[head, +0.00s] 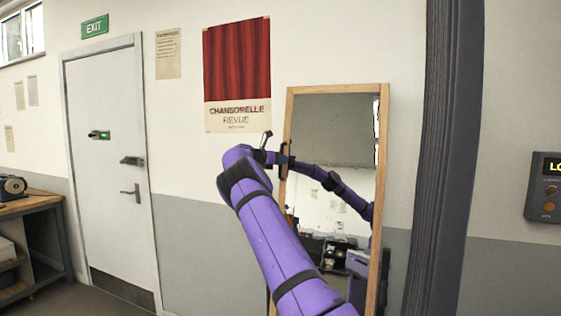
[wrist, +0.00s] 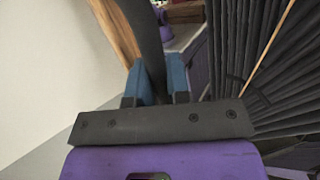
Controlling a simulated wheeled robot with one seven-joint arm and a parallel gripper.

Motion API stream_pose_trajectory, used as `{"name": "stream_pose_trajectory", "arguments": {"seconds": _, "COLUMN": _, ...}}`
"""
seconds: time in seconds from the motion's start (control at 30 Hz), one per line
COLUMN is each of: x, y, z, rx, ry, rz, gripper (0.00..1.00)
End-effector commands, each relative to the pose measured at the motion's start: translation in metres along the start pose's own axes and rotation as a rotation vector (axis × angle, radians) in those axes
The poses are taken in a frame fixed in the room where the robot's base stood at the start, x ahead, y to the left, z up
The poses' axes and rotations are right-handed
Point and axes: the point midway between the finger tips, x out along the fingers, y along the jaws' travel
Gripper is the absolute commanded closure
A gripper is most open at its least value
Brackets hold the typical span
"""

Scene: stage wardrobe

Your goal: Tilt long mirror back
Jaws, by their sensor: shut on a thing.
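The long mirror (head: 333,128) has a pale wooden frame and stands in front of the wall, right of centre in the head view. Its glass reflects my purple arm. The wooden frame edge (wrist: 118,32) also shows in the wrist view. A dark handle (wrist: 147,38) at the frame's left side runs between my gripper's blue fingers. My gripper (wrist: 156,86) is shut on this handle. In the head view my gripper (head: 281,159) is at the mirror's left edge, about mid-height. My arm hides the lower left of the mirror, and its foot is out of view.
A dark pleated curtain or column (head: 446,160) stands close to the mirror's right. A red curtain poster (head: 237,75) hangs on the wall to the left. A white exit door (head: 108,170) and a wooden bench (head: 30,205) are further left.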

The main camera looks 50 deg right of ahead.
Motion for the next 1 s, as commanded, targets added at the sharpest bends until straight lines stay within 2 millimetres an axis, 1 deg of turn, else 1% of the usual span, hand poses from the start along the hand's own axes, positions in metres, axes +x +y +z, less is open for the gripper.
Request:
{"name": "stream_pose_trajectory", "arguments": {"seconds": 0.1, "x": 0.001, "y": 0.002, "z": 0.003, "rx": -0.002, "ry": -0.008, "rz": 0.010, "gripper": 1.00}}
{"name": "stream_pose_trajectory", "arguments": {"seconds": 0.13, "x": 0.001, "y": 0.002, "z": 0.003, "rx": -0.002, "ry": -0.009, "rz": 0.010, "gripper": 0.76}}
{"name": "stream_pose_trajectory", "arguments": {"seconds": 0.17, "x": 0.001, "y": 0.001, "z": 0.003, "rx": -0.002, "ry": -0.009, "rz": 0.010, "gripper": 0.69}}
{"name": "stream_pose_trajectory", "arguments": {"seconds": 0.2, "x": 0.001, "y": 0.001, "z": 0.003, "rx": -0.001, "ry": -0.008, "rz": 0.009, "gripper": 0.60}}
{"name": "stream_pose_trajectory", "arguments": {"seconds": 0.23, "x": 0.001, "y": 0.001, "z": 0.003, "rx": -0.001, "ry": -0.008, "rz": 0.008, "gripper": 0.59}}
{"name": "stream_pose_trajectory", "arguments": {"seconds": 0.67, "x": -0.001, "y": 0.000, "z": 0.003, "rx": 0.000, "ry": -0.007, "rz": 0.005, "gripper": 0.59}}
{"name": "stream_pose_trajectory", "arguments": {"seconds": 0.77, "x": -0.008, "y": 0.001, "z": 0.003, "rx": 0.000, "ry": -0.007, "rz": 0.006, "gripper": 0.59}}
{"name": "stream_pose_trajectory", "arguments": {"seconds": 0.83, "x": -0.017, "y": 0.000, "z": 0.003, "rx": 0.000, "ry": -0.006, "rz": 0.006, "gripper": 0.59}}
{"name": "stream_pose_trajectory", "arguments": {"seconds": 1.0, "x": -0.048, "y": 0.001, "z": 0.002, "rx": 0.000, "ry": -0.005, "rz": 0.007, "gripper": 0.59}}
